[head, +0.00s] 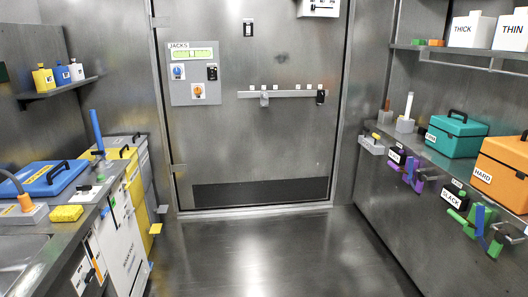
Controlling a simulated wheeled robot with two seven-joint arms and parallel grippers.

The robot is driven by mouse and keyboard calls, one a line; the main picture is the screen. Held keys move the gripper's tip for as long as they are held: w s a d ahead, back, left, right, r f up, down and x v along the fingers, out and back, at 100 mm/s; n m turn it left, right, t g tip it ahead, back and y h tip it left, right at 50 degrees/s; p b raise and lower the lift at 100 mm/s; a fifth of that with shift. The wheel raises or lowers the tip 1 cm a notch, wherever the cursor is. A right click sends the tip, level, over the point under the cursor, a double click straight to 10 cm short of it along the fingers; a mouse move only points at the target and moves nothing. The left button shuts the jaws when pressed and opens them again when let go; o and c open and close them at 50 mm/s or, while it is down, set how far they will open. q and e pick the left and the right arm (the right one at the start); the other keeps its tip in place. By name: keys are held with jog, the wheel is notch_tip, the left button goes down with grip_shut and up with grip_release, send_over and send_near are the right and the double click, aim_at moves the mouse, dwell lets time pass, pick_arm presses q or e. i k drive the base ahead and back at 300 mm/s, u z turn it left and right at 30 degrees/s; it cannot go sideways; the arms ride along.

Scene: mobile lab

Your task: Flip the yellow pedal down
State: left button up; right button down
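A small yellow pedal (155,228) sticks out low from the front of the bins at the left. It appears roughly level, though its exact tilt is too small to tell. A yellow-topped bin (129,168) stands above and behind it, between a white bin and a grey one. A grey pedal (162,209) sits just beyond the yellow one, and a small blue pedal (151,264) sits nearer. Neither of my grippers is in view, and nothing touches the yellow pedal.
The metal floor (270,250) in the middle is clear. A left counter holds a blue box (50,178), a yellow sponge (66,213) and a sink. A right counter holds a teal box (455,134) and an orange box (503,170). A closed metal door (260,140) stands ahead.

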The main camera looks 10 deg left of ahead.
aim_at(156, 229)
jog(key=z, duration=0.05)
jog(key=i, duration=2.45)
jog(key=u, duration=0.7)
jog(key=i, duration=1.7)
jog(key=u, duration=2.1)
jog(key=i, duration=0.95)
jog(key=u, duration=0.55)
